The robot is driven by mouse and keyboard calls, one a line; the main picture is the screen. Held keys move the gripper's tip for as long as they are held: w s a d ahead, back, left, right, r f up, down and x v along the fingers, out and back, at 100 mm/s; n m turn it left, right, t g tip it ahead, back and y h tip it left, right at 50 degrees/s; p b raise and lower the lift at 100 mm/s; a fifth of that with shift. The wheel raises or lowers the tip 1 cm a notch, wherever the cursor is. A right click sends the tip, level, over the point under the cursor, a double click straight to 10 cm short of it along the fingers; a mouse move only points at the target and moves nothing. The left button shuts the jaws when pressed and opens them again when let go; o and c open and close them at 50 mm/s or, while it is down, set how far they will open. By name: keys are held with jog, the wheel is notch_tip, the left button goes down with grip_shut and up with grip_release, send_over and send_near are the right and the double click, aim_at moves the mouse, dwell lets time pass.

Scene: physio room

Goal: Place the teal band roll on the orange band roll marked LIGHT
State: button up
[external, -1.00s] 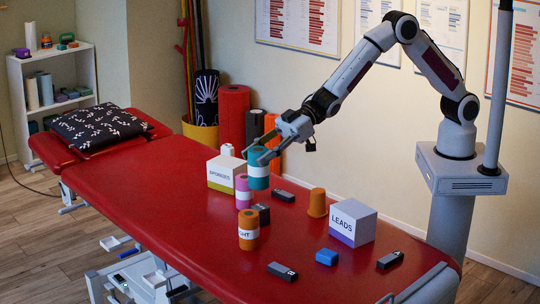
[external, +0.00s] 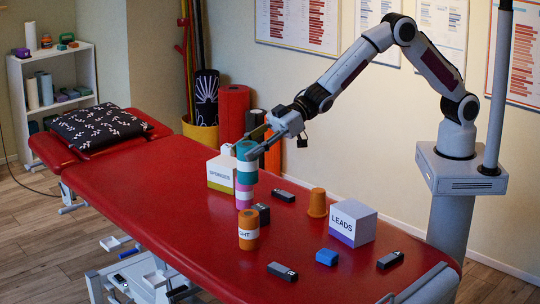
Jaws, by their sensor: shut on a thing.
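The teal band roll (external: 247,178), with a white label band, is upright in my gripper (external: 253,150), which is shut on it. It appears directly above the pink band roll (external: 244,203) in the picture; I cannot tell whether the two touch. The orange band roll (external: 249,242) stands upright on the red table, nearer the camera and lower in the picture. Its white label shows only "GHT"; the rest is turned out of view. My gripper and the teal roll are up and behind it, clear of it.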

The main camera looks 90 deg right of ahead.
aim_at(248, 181)
jog(key=shift+f, duration=3.05)
jog(key=shift+f, duration=0.1)
jog(key=shift+f, duration=1.8)
jog(key=o, duration=1.4)
jog(key=shift+f, duration=0.15)
jog(key=shift+c, duration=0.2)
